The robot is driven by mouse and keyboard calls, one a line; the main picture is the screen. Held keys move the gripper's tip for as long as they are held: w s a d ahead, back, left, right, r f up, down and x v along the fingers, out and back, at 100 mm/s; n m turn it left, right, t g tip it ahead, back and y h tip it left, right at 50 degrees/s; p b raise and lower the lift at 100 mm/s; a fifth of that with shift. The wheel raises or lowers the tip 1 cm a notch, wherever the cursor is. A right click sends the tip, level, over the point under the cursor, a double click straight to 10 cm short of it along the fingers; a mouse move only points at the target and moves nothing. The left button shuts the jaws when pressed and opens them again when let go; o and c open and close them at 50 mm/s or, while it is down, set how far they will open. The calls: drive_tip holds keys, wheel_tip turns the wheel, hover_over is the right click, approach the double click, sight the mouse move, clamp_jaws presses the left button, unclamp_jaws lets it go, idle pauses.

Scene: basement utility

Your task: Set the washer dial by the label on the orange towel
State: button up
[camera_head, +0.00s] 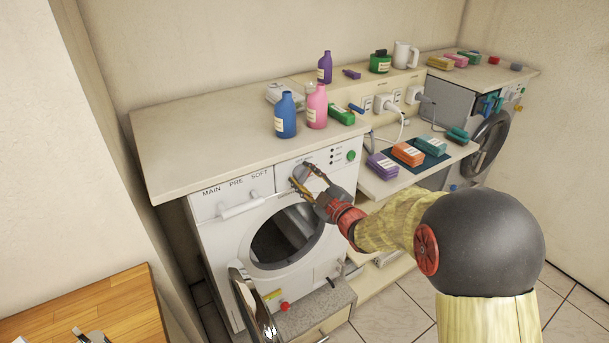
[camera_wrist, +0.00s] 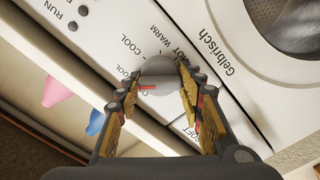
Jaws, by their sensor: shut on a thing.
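The washer dial (camera_wrist: 159,70) is a grey round knob on the washer's white front panel, with a red mark on it. The words HOT, WARM and COOL are printed around it, and the red mark lies on its lower left side in the wrist view. My gripper (camera_wrist: 157,88) is shut on the dial, one finger on each side; in the head view my gripper (camera_head: 302,181) covers most of it. The orange towel (camera_head: 408,154) lies folded on the shelf right of the washer, its white label too small to read. The washer (camera_head: 225,240) has its round door open.
A purple towel (camera_head: 382,165) and a teal towel (camera_head: 430,146) flank the orange one. Blue (camera_head: 286,118) and pink (camera_head: 317,107) bottles stand on the counter above the washer. The detergent drawer (camera_head: 230,195) is beside the dial. A wooden top (camera_head: 100,310) is at lower left.

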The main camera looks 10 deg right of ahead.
drive_tip(key=m+p, duration=0.1)
drive_tip(key=m, duration=0.2)
drive_tip(key=shift+m, duration=0.4)
drive_tip(key=m+p, duration=0.2)
drive_tip(key=m, duration=0.1)
drive_tip(key=shift+d+m, duration=0.1)
drive_tip(key=shift+m, duration=0.2)
drive_tip(key=m+p, duration=0.2)
drive_tip(key=m, duration=0.2)
drive_tip(key=shift+m, duration=0.3)
drive_tip(key=m+p, duration=0.2)
drive_tip(key=m, duration=0.1)
drive_tip(key=shift+m, duration=0.3)
drive_tip(key=m+p, duration=0.4)
drive_tip(key=m, duration=0.2)
drive_tip(key=shift+d, duration=0.1)
drive_tip(key=m+p, duration=0.2)
drive_tip(key=m, duration=0.4)
drive_tip(key=shift+f+p, duration=0.2)
drive_tip(key=shift+p, duration=0.15)
drive_tip(key=o, duration=1.2)
drive_tip(key=shift+c, duration=0.2)
